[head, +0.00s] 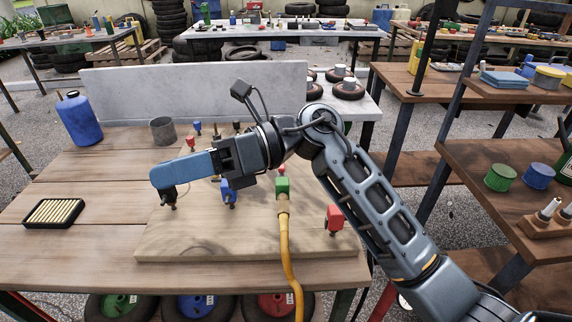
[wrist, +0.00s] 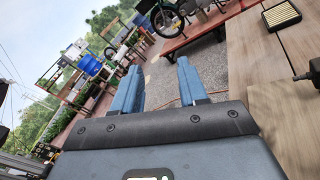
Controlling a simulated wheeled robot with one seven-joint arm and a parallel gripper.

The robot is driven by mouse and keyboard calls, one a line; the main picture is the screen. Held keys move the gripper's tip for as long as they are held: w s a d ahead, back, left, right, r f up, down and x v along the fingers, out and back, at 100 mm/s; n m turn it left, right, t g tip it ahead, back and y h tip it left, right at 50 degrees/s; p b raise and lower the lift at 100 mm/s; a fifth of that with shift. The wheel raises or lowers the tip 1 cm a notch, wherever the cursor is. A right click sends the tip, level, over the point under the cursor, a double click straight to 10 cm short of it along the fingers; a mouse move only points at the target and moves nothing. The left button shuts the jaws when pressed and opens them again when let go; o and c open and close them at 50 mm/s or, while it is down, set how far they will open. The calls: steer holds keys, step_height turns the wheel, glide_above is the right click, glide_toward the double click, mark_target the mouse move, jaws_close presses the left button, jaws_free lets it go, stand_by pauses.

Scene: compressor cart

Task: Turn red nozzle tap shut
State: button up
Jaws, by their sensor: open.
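A red block-shaped fitting (head: 334,217) with dark metal below it stands at the right of a pale wooden board (head: 190,245) in the head view. Smaller red pieces show farther back, one at the left (head: 190,142) and one behind the green fitting (head: 281,170). Which one is the nozzle tap's handle, I cannot tell. My gripper (head: 158,177) is over the board's left part, pointing left, well apart from the right red fitting. In the wrist view its two blue fingers (wrist: 158,75) are apart with nothing between them. A dark metal fitting (head: 168,200) shows below the fingers, partly hidden.
A blue fitting (head: 228,188) and a green fitting (head: 283,187) with a yellow hose (head: 287,250) stand mid-board. A blue bottle (head: 79,119), grey cup (head: 163,131) and black-framed filter (head: 54,213) are on the left of the table. My arm hides part of the board's back right.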

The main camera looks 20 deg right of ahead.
steer(key=w+d+f+n+h+b, duration=0.1)
steer(key=w+d+f+h, duration=0.3)
steer(key=w+d, duration=0.1)
steer(key=t+h+b, duration=0.2)
steer(key=h+b, duration=0.1)
steer(key=h, duration=0.7)
glide_toward(281, 167)
steer(key=shift+n, duration=0.3)
steer(key=shift+w+d+x, duration=0.1)
steer(key=shift+x, duration=1.2)
steer(key=shift+w+d+x, duration=0.15)
steer(key=shift+x, duration=1.15)
steer(key=shift+w+d+x, duration=0.1)
steer(key=shift+x, duration=1.2)
steer(key=shift+f, duration=0.1)
steer(key=shift+c, duration=0.4)
steer(key=c, duration=0.7)
jaws_close()
